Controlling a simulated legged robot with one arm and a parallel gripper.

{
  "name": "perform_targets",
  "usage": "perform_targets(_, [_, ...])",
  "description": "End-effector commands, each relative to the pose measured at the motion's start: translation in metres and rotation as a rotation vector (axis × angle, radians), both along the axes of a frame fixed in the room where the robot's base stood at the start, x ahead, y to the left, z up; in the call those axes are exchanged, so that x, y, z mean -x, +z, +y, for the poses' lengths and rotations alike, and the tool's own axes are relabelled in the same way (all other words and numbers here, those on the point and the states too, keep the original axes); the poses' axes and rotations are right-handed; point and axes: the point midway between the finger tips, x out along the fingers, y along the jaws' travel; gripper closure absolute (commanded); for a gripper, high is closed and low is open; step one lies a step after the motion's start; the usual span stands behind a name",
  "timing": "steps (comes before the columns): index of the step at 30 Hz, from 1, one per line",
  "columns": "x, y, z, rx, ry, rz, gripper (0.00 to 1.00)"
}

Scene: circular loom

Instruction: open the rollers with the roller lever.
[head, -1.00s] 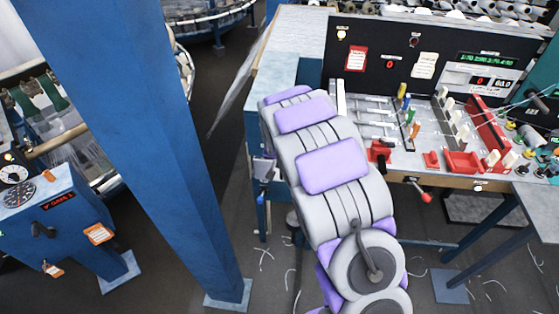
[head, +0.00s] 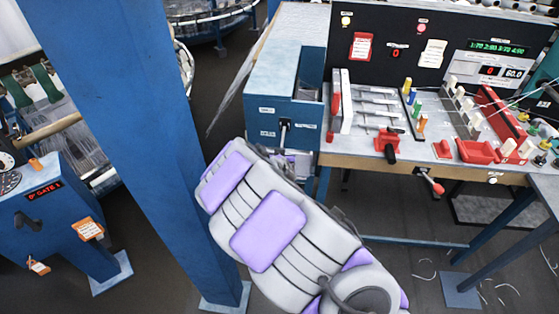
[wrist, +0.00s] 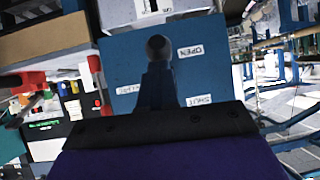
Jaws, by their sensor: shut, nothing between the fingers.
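The blue cabinet (head: 258,85) stands at the left end of the bench in the head view. A small lever (head: 285,130) with a dark shaft sits on its labelled front face. In the wrist view the same blue panel (wrist: 205,70) carries OPEN and SHUT labels, which appear upside down. The lever's round dark knob (wrist: 158,46) shows at the middle of the panel. My gripper (wrist: 157,72) is shut and empty, pointing at the knob from just below it in the picture. I cannot tell whether they touch. In the head view my arm mostly hides the gripper.
A red-knobbed lever (head: 432,183) sticks out of the bench front (head: 365,168), right of the cabinet. A blue post (head: 130,130) stands close on the left, with a gauge cabinet (head: 60,215) beyond it. Dark open floor lies below the bench.

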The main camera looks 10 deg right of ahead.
Motion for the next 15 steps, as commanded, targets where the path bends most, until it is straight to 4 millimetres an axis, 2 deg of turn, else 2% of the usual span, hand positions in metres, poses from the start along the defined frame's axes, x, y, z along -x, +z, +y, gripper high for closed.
perform_targets(1, [0.001, -0.009, 0.0, 0.009, 0.001, -0.018, 1.0])
perform_targets(15, [-0.003, -0.023, -0.001, 0.005, -0.001, -0.013, 1.0])
